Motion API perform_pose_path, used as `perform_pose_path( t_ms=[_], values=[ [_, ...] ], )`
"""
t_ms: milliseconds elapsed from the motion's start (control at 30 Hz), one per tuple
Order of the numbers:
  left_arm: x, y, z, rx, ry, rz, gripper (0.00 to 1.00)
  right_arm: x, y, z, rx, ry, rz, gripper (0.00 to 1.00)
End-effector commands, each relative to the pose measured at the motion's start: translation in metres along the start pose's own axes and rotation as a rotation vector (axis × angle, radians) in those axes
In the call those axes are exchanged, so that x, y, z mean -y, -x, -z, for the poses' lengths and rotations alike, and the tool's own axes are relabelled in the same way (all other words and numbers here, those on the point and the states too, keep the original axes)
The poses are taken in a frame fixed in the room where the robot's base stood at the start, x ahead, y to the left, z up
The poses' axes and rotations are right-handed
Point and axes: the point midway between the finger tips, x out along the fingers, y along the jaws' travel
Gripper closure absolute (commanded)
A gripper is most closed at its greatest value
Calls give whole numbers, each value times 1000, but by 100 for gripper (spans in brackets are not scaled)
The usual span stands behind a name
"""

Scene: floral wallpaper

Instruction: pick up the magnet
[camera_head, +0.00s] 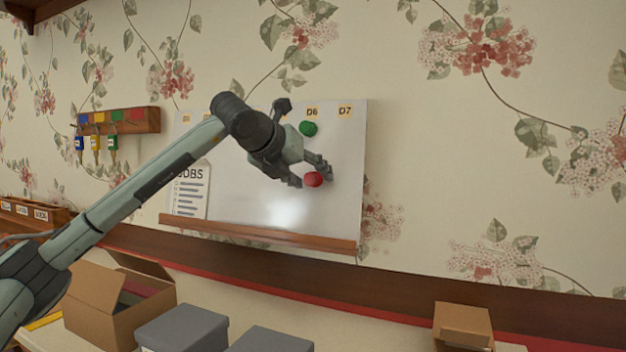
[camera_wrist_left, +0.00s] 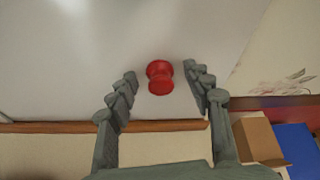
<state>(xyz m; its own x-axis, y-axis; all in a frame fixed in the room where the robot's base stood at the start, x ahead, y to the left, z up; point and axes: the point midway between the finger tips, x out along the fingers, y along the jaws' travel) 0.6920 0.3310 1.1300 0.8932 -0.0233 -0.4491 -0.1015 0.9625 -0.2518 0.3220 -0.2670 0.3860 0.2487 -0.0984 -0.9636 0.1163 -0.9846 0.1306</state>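A red magnet (camera_head: 313,180) sits on the whiteboard (camera_head: 340,215), low on its right side. A green magnet (camera_head: 308,129) sits above it under the D6 label. My left gripper (camera_head: 311,176) is at the board with its fingers apart on either side of the red magnet. In the left wrist view the red magnet (camera_wrist_left: 160,77) lies between the open fingertips (camera_wrist_left: 160,80), with a gap on each side, so it is not clasped. My right gripper is in neither view.
A wooden ledge (camera_head: 260,234) runs along the board's lower edge. A paper list (camera_head: 189,192) hangs at the board's left. Below stand an open cardboard box (camera_head: 108,312), grey boxes (camera_head: 185,328) and a small cardboard box (camera_head: 463,325). A key rack (camera_head: 120,121) hangs left.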

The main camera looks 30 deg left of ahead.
Motion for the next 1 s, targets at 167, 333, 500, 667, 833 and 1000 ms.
perform_pose_path(
  t_ms=[167,333,500,667,833,1000],
  values=[
    [0,0,0,0,0,0,75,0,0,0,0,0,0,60],
    [0,1,0,1,0,0,92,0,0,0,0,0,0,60],
    [0,1,-1,1,0,0,92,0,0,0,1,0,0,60],
    [2,3,-6,4,1,1,92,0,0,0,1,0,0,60],
    [7,12,-22,6,1,3,92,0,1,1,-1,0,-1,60],
    [-1,26,-44,4,5,-2,92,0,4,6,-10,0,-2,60]
  ],
)
